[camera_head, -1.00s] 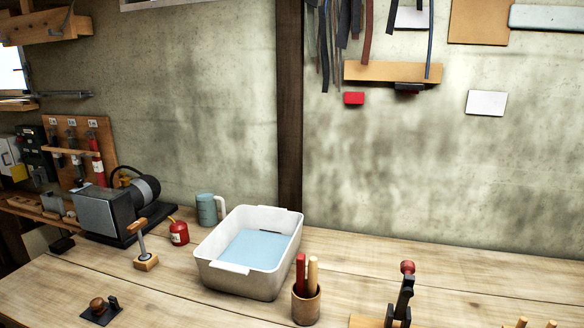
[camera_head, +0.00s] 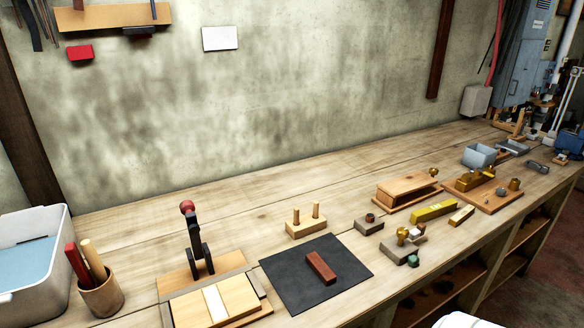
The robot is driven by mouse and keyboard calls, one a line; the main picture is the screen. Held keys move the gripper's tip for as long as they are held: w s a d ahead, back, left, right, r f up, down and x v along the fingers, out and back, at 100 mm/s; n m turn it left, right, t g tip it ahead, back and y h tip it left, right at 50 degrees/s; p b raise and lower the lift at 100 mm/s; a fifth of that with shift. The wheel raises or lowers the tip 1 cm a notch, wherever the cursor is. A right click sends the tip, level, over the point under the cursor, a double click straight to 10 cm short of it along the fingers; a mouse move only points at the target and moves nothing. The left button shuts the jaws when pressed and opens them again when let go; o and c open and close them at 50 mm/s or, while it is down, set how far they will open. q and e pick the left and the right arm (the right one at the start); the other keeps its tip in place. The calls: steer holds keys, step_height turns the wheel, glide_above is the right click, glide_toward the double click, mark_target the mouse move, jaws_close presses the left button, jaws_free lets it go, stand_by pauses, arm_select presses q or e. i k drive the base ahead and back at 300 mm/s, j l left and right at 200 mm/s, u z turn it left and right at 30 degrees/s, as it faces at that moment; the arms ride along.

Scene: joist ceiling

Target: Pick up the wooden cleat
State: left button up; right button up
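Several wooden pieces lie on the workbench (camera_head: 130,220), and I cannot tell for certain which one is the wooden cleat. A small reddish-brown block (camera_head: 321,267) lies on a black mat (camera_head: 283,292). A light wood block with two upright pegs (camera_head: 306,228) stands just behind the mat. A small light wood piece (camera_head: 461,215) lies farther right, near the bench's front edge. Neither of my grippers is in view.
A clamp with a red knob (camera_head: 197,240) stands on a wooden board left of the mat. At left are a cup with handles (camera_head: 101,297) and a white tub (camera_head: 45,228) of blue liquid. Planes and small blocks crowd the right; the bench's back strip is clear.

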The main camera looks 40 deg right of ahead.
mark_target(315, 262)
steer(key=z, duration=0.4)
steer(key=l+z, duration=0.1)
steer(key=z, duration=0.25)
steer(key=i+z, duration=0.1)
steer(key=z, duration=0.3)
steer(key=l+z, duration=0.1)
steer(key=z, duration=0.3)
